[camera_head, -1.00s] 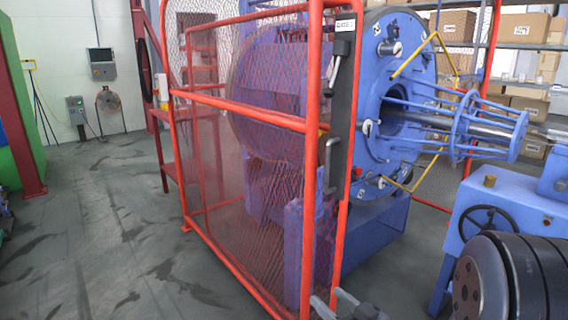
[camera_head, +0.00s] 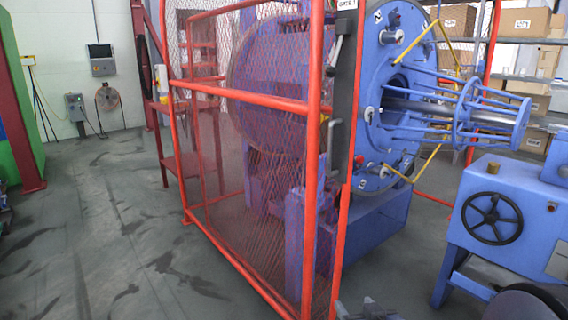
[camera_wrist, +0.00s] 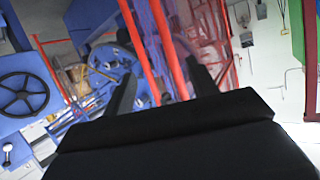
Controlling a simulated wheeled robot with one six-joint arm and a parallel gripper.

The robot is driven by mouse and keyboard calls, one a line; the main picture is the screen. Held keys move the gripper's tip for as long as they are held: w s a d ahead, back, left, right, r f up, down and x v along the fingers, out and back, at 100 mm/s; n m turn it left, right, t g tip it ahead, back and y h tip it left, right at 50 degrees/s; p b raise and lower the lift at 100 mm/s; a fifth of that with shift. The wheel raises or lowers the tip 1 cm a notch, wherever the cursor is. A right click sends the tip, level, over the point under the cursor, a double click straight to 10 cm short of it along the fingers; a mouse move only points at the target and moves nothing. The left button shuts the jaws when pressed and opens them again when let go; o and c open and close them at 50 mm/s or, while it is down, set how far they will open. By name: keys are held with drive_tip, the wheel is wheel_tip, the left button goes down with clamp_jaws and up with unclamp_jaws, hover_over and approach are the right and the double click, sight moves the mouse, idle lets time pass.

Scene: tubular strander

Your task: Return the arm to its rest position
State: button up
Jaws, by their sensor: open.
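My gripper (camera_wrist: 161,90) shows in the wrist view as two dark fingers standing apart beyond a broad black body. The space between the fingers holds nothing; red bars and blue machine parts show behind it. In the head view only small grey parts of what looks like my gripper (camera_head: 365,309) show at the bottom edge, in front of the red guard frame. The rest of my arm is out of the head view, so its pose cannot be told.
A red mesh guard (camera_head: 250,180) stands close in front. Behind it is the blue strander (camera_head: 385,110) with its caged shaft. A blue stand with a black handwheel (camera_head: 492,218) is at right. Open floor (camera_head: 110,230) lies at left. Shelves with boxes (camera_head: 525,22) stand behind.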

drive_tip(key=shift+s+d+f+h, duration=0.25)
drive_tip(key=shift+d+f+h, duration=0.05)
drive_tip(key=shift+f, duration=0.2)
